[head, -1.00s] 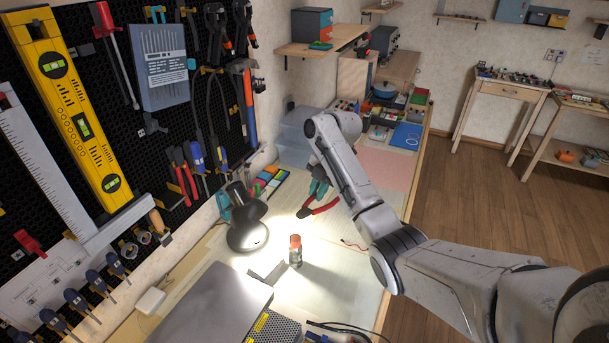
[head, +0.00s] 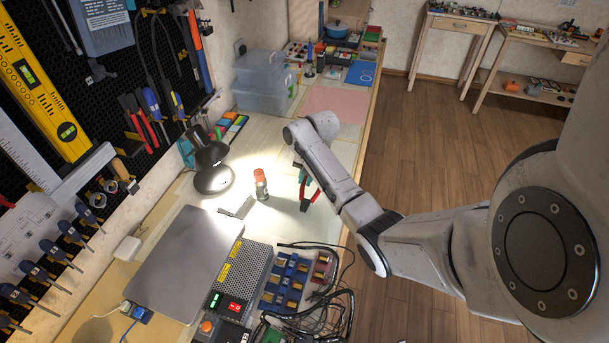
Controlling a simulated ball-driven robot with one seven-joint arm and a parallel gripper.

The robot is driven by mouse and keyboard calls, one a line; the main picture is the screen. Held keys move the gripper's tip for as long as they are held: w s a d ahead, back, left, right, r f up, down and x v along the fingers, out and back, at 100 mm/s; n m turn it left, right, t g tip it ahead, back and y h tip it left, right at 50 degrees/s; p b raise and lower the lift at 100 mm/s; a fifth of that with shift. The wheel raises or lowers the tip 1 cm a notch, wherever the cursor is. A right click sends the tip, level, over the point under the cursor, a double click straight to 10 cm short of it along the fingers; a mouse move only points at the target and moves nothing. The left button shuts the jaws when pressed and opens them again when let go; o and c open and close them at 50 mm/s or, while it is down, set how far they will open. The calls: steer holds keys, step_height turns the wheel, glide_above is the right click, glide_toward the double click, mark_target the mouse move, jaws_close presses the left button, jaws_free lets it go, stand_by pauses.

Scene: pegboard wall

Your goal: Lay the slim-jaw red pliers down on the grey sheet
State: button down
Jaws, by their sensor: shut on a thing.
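The red-handled pliers (head: 304,192) hang from my gripper (head: 303,173) with their handles pointing down, above the right part of the workbench. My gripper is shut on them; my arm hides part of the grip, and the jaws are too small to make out. A large flat grey sheet (head: 185,258) lies on the bench at the lower left of my gripper, apart from the pliers. Its top is bare.
A red-capped bottle (head: 261,185) and a black lamp (head: 212,172) stand between the pliers and the pegboard. A perforated metal box (head: 243,272), blue parts (head: 287,283) and loose black cables (head: 335,295) crowd the bench's near end. A pink mat (head: 335,104) lies farther back.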

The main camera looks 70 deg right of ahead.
mark_target(306, 195)
steer(key=shift+f+b, duration=2.95)
steer(key=shift+f, duration=1.05)
steer(key=shift+f, duration=0.15)
steer(key=c, duration=1.1)
jaws_free()
steer(key=shift+o, duration=0.4)
steer(key=shift+f, duration=0.1)
steer(key=shift+s, duration=0.1)
step_height(306, 195, up, 11)
steer(key=s, duration=0.1)
steer(key=shift+s, duration=0.35)
